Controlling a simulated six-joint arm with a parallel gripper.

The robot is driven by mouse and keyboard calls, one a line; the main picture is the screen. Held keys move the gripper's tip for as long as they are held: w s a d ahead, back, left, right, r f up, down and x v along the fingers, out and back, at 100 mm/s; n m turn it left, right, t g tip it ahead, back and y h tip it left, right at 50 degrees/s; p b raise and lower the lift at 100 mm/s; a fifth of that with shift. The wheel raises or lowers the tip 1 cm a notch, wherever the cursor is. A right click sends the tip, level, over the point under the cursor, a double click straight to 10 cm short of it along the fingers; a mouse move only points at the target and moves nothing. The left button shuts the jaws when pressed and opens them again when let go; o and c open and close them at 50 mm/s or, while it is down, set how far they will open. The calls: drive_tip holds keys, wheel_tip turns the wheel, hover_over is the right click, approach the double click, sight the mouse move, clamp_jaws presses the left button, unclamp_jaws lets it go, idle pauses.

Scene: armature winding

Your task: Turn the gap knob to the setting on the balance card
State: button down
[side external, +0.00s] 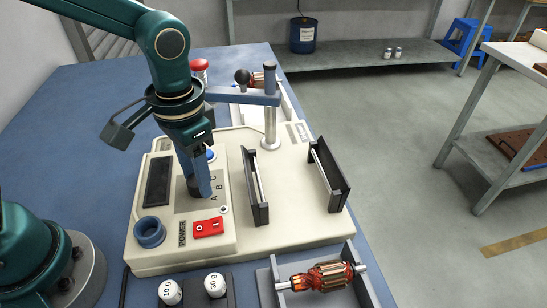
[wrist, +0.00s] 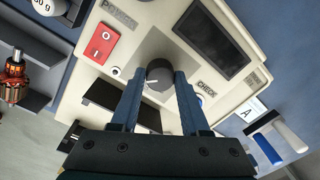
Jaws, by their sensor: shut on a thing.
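The gap knob (wrist: 159,74) is a round dark grey knob on a grey plate of the cream machine panel (wrist: 85,72). In the wrist view it sits between the two blue fingers of my gripper (wrist: 160,77), which is shut on it. A white mark shows on the knob's left side. In the side view my gripper (side external: 202,192) points down onto the plate and mostly hides the knob. The letters A, B and C (side external: 215,187) are printed to its right. A white card with the letter A (wrist: 251,110) lies beside the machine in the wrist view.
A red power switch (side external: 208,227), a dark screen (side external: 158,181) and a blue ring (side external: 150,233) surround the knob. Two black rail supports (side external: 258,190) and a post (side external: 270,115) stand to the right. An armature (side external: 320,276) and two weights (side external: 170,292) are in front.

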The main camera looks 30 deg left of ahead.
drive_tip(key=shift+c, duration=1.9)
unclamp_jaws()
drive_tip(key=shift+r, duration=0.1)
drive_tip(key=shift+d+r, duration=0.1)
drive_tip(key=shift+r, duration=2.4)
